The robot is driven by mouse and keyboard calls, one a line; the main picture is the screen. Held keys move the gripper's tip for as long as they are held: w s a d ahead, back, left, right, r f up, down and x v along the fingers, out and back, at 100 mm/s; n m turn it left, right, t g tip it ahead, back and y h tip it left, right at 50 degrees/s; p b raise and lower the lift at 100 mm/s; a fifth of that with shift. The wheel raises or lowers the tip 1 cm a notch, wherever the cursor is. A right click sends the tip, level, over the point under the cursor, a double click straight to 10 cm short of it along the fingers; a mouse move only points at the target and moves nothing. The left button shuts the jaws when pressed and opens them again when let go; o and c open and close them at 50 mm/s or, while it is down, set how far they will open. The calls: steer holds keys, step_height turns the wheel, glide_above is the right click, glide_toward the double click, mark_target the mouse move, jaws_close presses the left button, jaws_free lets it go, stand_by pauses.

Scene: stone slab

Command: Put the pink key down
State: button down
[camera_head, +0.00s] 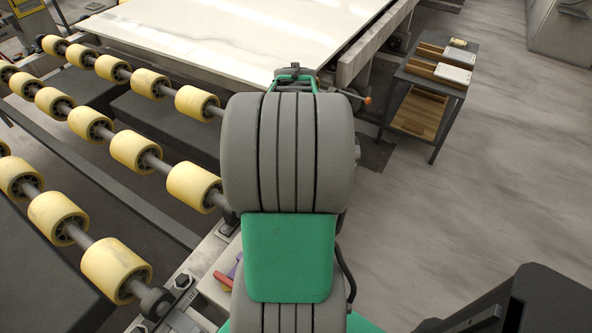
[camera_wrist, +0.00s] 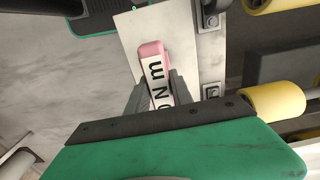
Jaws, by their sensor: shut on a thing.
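The pink key (camera_wrist: 152,48) shows in the wrist view as a pink end with a white, black-lettered face. My gripper (camera_wrist: 158,82) is shut on it, one grey finger on each side. The pink end sticks out past the fingertips, over a pale flat plate (camera_wrist: 128,40). I cannot tell whether the key touches the plate or hangs above it. The rest of the key is hidden behind my gripper's dark edge and green cover. In the head view my arm hides the gripper and the key.
Yellow rollers (camera_head: 132,151) on shafts fill the left. A white slab (camera_head: 250,30) lies at the back. A small red item (camera_head: 223,280) lies on the pale frame beside my arm. A side table (camera_head: 430,92) stands at the back right.

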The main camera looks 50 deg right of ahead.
steer(key=c, duration=1.1)
jaws_free()
steer(key=shift+f, duration=0.1)
step_height(320, 180, up, 12)
steer(key=w+a+f+n+t, duration=0.1)
steer(key=w+a+n, duration=0.35)
steer(key=a, duration=0.45)
steer(key=w+a+f+n, duration=0.1)
steer(key=w+a+n, duration=0.2)
steer(key=a+n, duration=0.35)
steer(key=a+f+n, duration=0.1)
steer(key=a+n, duration=0.1)
steer(key=a, duration=0.3)
steer(key=a+f+n+t, duration=0.1)
steer(key=a+n, duration=0.1)
steer(key=a, duration=0.3)
steer(key=s+a+f+n+t, duration=0.1)
steer(key=a+n, duration=0.1)
steer(key=a, duration=0.4)
steer(key=shift+f, duration=0.3)
steer(key=shift+r+p, duration=1.05)
steer(key=shift+r, duration=0.05)
